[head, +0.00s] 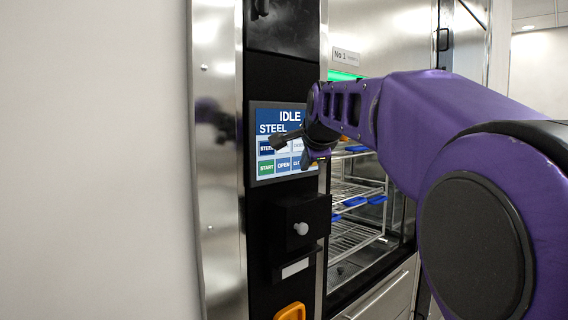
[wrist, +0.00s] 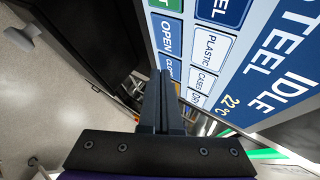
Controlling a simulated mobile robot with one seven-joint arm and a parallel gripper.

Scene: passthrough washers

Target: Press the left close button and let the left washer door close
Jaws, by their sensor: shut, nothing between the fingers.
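The washer's touch screen (head: 283,143) reads IDLE and STEEL. Its lower row has a green START button, an OPEN button and a CLOSE button (head: 297,163), partly covered by my gripper in the head view. In the wrist view the CLOSE button (wrist: 171,67) is beside my fingertips, partly hidden by them. My gripper (head: 276,142) is shut and empty, in front of the screen; its fingers show together in the wrist view (wrist: 160,73). I cannot tell whether the tips touch the screen. The washer opening (head: 352,195) shows wire racks inside, so the door looks open.
A black box with a light knob (head: 301,228) juts out below the screen. An orange handle-like part (head: 290,312) is lower down. A steel post (head: 215,160) and white wall stand at left. A green light strip (head: 344,76) is under the No 1 sign.

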